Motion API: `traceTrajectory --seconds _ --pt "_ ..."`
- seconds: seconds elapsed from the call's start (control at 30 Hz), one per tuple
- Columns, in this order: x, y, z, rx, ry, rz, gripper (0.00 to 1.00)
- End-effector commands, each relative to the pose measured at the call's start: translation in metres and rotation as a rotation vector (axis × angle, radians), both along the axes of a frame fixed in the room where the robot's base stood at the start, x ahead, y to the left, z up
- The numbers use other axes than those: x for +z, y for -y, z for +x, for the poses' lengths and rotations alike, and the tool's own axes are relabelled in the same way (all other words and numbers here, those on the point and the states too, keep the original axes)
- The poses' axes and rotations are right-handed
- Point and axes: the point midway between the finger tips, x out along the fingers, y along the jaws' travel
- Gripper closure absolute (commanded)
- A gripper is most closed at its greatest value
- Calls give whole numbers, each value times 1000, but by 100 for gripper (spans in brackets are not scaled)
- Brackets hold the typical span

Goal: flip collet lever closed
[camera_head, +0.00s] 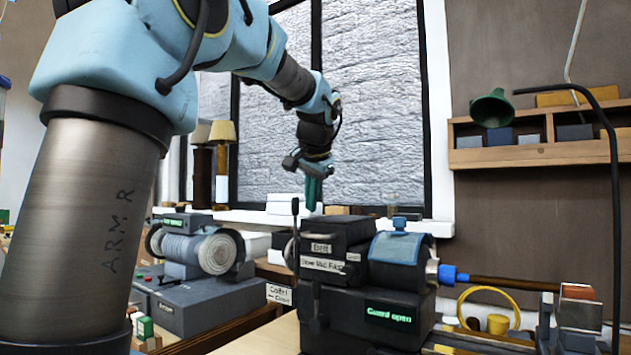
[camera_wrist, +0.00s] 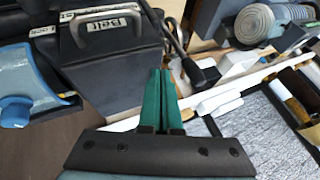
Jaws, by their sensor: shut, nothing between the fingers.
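The collet lever (camera_head: 295,222) is a thin dark rod with a black knob, standing about upright at the left side of the black lathe-like machine (camera_head: 365,318). In the wrist view the lever (camera_wrist: 180,50) and its knob lie just right of my fingertips. A small label (camera_head: 280,293) reading "Collet" with an arrow hangs below the lever. My gripper (camera_head: 313,208) is above the machine's left end, pointing down, a little right of the knob in the head view. Its green fingers are together and empty, also in the wrist view (camera_wrist: 160,75). Whether they touch the lever cannot be told.
The machine carries a "Belt" cover (camera_wrist: 108,35), a blue guard (camera_head: 398,247) and a green "Guard open" display. A blue-tipped rod (camera_head: 510,283) extends to the right. A grey winding machine (camera_head: 200,280) stands at left. The window is behind my arm.

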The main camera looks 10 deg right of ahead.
Motion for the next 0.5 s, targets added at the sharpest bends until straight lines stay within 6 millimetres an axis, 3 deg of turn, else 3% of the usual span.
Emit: traceTrajectory --seconds 0.2,0.5 --pt "3 -14 20 2 1 -2 100" --pt "2 -16 24 1 1 -1 100"
